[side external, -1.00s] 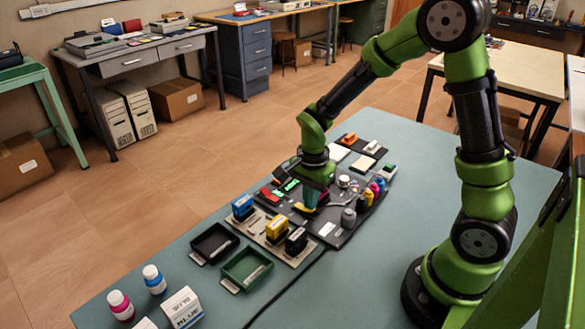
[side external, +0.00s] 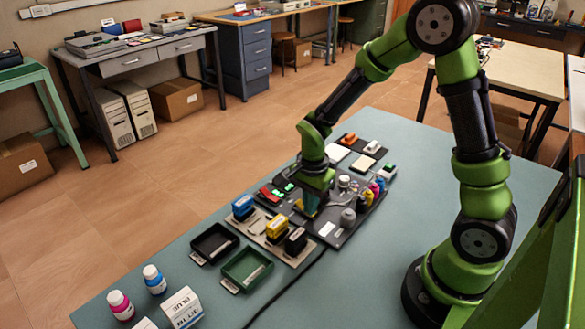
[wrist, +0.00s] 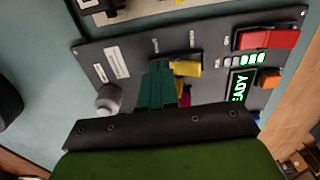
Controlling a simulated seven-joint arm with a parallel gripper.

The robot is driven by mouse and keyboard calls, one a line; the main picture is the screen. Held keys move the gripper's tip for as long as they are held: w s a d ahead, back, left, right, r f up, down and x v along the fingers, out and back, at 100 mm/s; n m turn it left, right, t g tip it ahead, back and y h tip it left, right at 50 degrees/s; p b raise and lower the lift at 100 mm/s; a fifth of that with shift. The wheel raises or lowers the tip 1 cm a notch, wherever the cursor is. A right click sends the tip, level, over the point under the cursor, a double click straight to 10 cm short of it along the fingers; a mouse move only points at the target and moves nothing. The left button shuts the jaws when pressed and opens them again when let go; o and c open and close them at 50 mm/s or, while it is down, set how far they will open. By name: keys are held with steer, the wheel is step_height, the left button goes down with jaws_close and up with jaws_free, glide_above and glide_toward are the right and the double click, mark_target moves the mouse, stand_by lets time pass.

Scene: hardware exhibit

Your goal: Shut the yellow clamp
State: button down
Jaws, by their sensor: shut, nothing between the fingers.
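The yellow clamp (wrist: 187,68) shows in the wrist view as a small yellow piece on a dark grey panel (wrist: 130,85). My gripper (wrist: 157,68) has its teal fingers together and empty, just left of the yellow piece in that view. Whether they touch it is unclear. Another bit of yellow shows lower down beside the fingers, partly hidden.
The panel also carries a red switch (wrist: 267,39), a lit green display (wrist: 241,86), an orange button (wrist: 269,78) and a grey knob (wrist: 109,98). Several small bottles stand right of my gripper. Blue, yellow (side external: 277,229) and black blocks and two trays (side external: 247,267) lie in front.

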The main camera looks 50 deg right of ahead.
step_height(320, 180, up, 7)
stand_by(0.7)
step_height(320, 180, up, 10)
steer(key=s+a+n+t, duration=0.1)
steer(key=s+n+t, duration=0.1)
steer(key=s+t, duration=0.15)
steer(key=s+a+r+n+t+y, duration=0.1)
steer(key=s+a+r+n+t, duration=0.1)
steer(key=n, duration=0.4)
steer(key=s+a+r+n+t+y, duration=0.1)
steer(key=s+r+n, duration=0.1)
steer(key=s+n, duration=0.3)
steer(key=shift+a+r+n+t, duration=0.35)
steer(key=shift+a+r+n, duration=0.05)
steer(key=shift+n, duration=0.1)
steer(key=shift+s, duration=0.1)
